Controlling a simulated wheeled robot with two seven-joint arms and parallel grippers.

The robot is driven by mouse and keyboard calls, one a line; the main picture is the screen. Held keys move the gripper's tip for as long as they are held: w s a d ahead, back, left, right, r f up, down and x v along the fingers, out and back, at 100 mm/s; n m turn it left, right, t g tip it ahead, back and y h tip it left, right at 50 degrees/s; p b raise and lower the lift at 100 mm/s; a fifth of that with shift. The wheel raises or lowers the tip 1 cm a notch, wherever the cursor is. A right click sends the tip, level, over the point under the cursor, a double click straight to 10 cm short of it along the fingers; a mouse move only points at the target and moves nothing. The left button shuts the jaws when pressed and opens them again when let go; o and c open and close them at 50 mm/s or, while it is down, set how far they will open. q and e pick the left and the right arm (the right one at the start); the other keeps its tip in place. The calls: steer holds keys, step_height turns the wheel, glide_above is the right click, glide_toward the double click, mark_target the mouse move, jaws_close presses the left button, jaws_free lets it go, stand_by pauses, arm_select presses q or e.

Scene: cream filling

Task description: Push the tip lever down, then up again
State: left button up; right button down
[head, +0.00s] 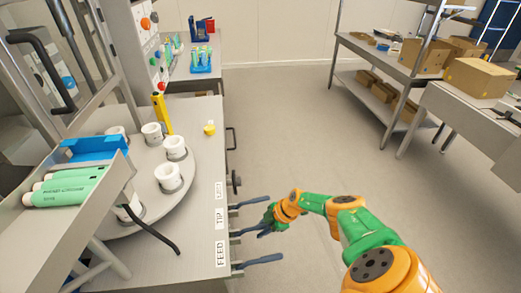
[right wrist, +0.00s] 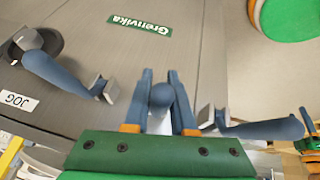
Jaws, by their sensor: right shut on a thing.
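The tip lever (head: 248,231) is a dark blue handle on the right side of the grey machine, beside the TIP label (head: 220,218). My right gripper (head: 268,222) is at its outer end. In the right wrist view, the rounded blue end of the tip lever (right wrist: 161,96) sits between the two fingers of my right gripper (right wrist: 161,88), which are shut on it. The rest of that lever is mostly hidden behind its end there. My left gripper is not in view.
The jog lever (right wrist: 62,77) and feed lever (right wrist: 265,129) stand close on either side of my right gripper. A turntable with white cups (head: 175,148) and a tray of green tubes (head: 70,187) are on the left. The floor (head: 285,120) is clear.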

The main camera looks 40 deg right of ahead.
steer(key=c, duration=0.8)
jaws_free()
steer(key=shift+w+r, duration=0.1)
steer(key=shift+o, duration=0.2)
steer(key=p+v, duration=0.4)
steer(key=v, duration=0.3)
steer(key=shift+a, duration=0.1)
steer(key=shift+r, duration=0.1)
